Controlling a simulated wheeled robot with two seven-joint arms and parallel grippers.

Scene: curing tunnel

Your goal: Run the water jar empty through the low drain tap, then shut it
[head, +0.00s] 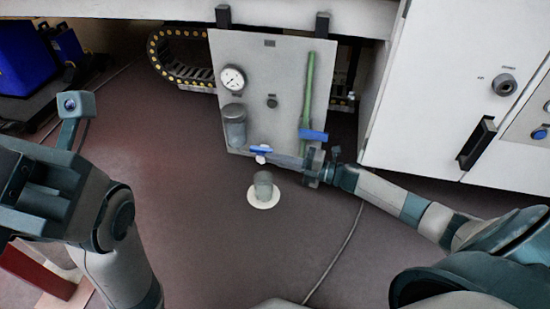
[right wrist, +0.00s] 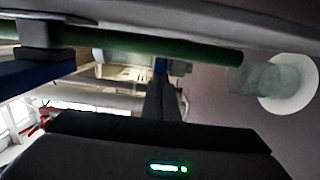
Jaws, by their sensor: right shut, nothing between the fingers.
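The water jar (head: 234,125), a grey see-through cylinder, is mounted low on the left of a pale panel; its water level is too small to tell. Below it the drain tap (head: 261,149) has a blue lever lying roughly crosswise, with a white spout under it. My right gripper (head: 276,158) is shut and empty, its tips close beside the tap's right side; contact is unclear. In the right wrist view its dark fingers (right wrist: 161,97) are together. A clear cup (head: 263,184) stands on a white disc (head: 264,202) below the tap. My left gripper (head: 18,178) is at the left edge, fingers not clear.
The panel (head: 285,75) also carries a round gauge (head: 232,78) and a green pipe (head: 307,90) with a second blue lever (head: 313,135), just above my right gripper. A white cabinet (head: 440,80) stands at right. A thin cable (head: 348,240) crosses the floor.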

